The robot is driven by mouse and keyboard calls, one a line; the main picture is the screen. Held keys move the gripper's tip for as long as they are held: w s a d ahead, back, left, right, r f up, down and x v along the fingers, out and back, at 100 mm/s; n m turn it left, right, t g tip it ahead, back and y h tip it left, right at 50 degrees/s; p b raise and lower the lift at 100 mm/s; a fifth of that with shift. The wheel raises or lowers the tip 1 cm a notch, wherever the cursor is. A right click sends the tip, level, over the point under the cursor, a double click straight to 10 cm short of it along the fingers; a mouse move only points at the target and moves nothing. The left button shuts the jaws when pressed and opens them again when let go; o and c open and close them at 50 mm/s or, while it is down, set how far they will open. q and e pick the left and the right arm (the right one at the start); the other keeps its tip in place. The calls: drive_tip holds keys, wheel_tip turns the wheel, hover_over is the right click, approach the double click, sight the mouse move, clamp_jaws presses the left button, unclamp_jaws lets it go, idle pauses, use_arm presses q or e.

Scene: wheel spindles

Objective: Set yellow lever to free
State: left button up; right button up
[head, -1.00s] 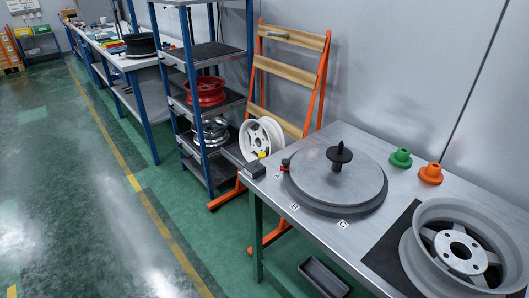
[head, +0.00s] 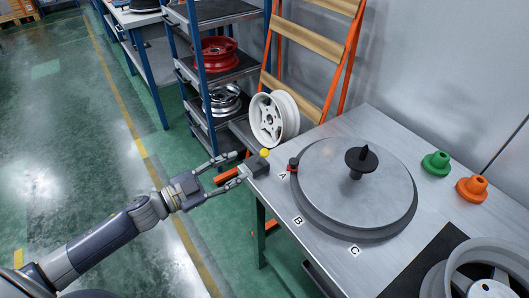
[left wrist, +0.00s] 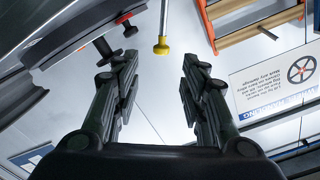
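The yellow lever (head: 264,152) is a small yellow knob on a dark block (head: 256,166) at the table's left corner, near label A. In the left wrist view the yellow lever (left wrist: 161,46) appears as a rod with a yellow end, ahead of and between my finger lines. My left gripper (head: 241,167) is open and empty, its fingers spread towards the block from the left. In the left wrist view the fingers (left wrist: 160,75) also stand apart with nothing between them. I cannot tell whether a fingertip touches the block. My right gripper is out of view.
Green (head: 436,163) and orange (head: 471,189) hubs and a grey wheel (head: 460,255) stand farther right. An orange rack (head: 345,75) stands behind. Floor at left is free.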

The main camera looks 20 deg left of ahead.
sight(265, 151)
use_arm(q)
drive_tip(key=x, duration=0.5)
drive_tip(key=shift+a+r+p, duration=0.1)
drive_tip(key=shift+a+p, duration=0.05)
drive_tip(key=shift+p, duration=0.25)
drive_tip(key=x, duration=0.4)
drive_tip(key=shift+w+p, duration=0.3)
drive_tip(key=shift+p, duration=0.1)
drive_tip(key=shift+w+d, duration=0.4)
drive_tip(key=shift+d, duration=0.2)
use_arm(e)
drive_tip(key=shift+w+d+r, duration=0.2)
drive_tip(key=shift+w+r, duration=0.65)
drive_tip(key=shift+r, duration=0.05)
use_arm(q)
clamp_jaws()
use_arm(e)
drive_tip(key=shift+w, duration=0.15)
